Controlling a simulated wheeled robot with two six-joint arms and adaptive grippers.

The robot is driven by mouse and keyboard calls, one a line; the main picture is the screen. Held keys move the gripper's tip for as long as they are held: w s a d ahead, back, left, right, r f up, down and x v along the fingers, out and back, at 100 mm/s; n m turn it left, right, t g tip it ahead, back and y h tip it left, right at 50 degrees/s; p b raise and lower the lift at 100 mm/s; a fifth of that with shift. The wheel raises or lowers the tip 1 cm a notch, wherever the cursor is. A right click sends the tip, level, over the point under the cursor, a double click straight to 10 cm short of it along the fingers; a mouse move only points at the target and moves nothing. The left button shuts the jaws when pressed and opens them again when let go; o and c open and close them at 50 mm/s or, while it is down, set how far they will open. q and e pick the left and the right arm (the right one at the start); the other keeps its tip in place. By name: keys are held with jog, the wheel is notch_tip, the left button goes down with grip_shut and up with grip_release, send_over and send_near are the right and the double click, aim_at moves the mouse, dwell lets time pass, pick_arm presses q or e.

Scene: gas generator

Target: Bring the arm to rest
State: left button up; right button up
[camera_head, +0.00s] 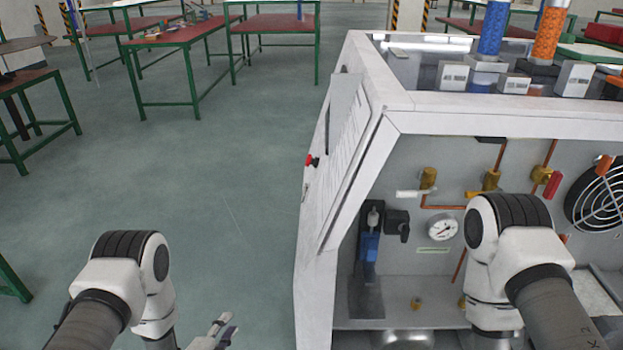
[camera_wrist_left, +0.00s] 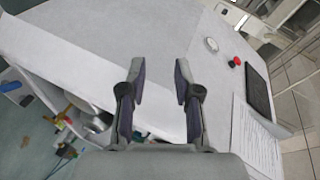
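My left arm comes in from the lower left in the head view. My left gripper (camera_head: 223,330) is partly cut off by the bottom edge, over the floor left of the white generator cabinet (camera_head: 505,122). In the left wrist view my left gripper (camera_wrist_left: 160,78) has its two fingers apart with nothing between them. A white panel (camera_wrist_left: 110,45) lies beyond the fingertips. My right arm stands in front of the open cabinet at the right; its gripper is outside the head view.
Inside are a gauge (camera_head: 443,228), brass valves and a fan (camera_head: 598,198). Work tables (camera_head: 180,36) stand behind.

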pick_arm(q)
jog(key=s+a+r+n+g+y+p, duration=0.2)
jog(key=s+r+n+g+p, duration=0.45)
jog(key=s+r, duration=0.3)
jog(key=s+a+f+n+g+y, duration=0.1)
jog(key=s+n+g, duration=0.2)
jog(key=s+n, duration=0.3)
jog(key=s+a+f+n+g+y, duration=0.1)
jog(key=s+n+g, duration=0.3)
jog(key=s, duration=1)
jog(key=shift+a+f+n, duration=0.25)
jog(key=shift+f+n, duration=0.05)
jog(key=shift+n, duration=0.65)
pick_arm(e)
notch_tip(320, 180, up, 10)
pick_arm(q)
jog(key=shift+g, duration=0.25)
